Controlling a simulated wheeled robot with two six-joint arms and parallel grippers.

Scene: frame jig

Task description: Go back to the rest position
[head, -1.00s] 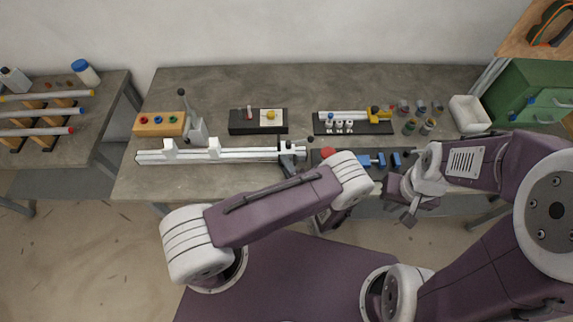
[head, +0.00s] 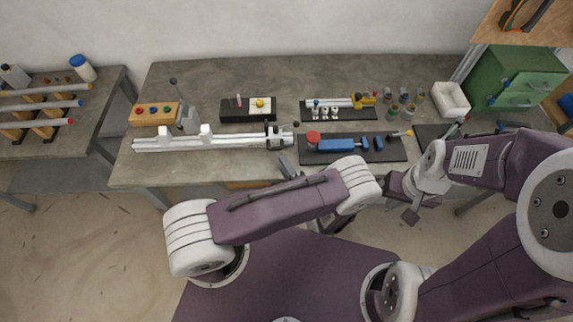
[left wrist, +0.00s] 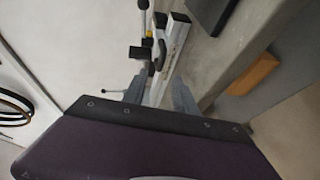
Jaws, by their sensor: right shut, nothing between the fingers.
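My left gripper (head: 290,168) is partly hidden behind my own forearm in the head view, at the bench's front edge. It is just in front of the black clamp (head: 274,138) at the right end of the white rail (head: 232,141). In the left wrist view its two fingers (left wrist: 158,95) stand apart with nothing seen held, and the rail (left wrist: 172,50) shows beyond them. My right gripper (head: 411,214) is shut and empty, in front of the bench, over the floor.
The workbench (head: 200,85) carries a wooden block with coloured buttons (head: 156,115), a black fixture (head: 235,110), a dark mat with a blue tool (head: 340,146) and a white bin (head: 450,99). A green cabinet (head: 515,78) stands at the right. Floor is free at the left.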

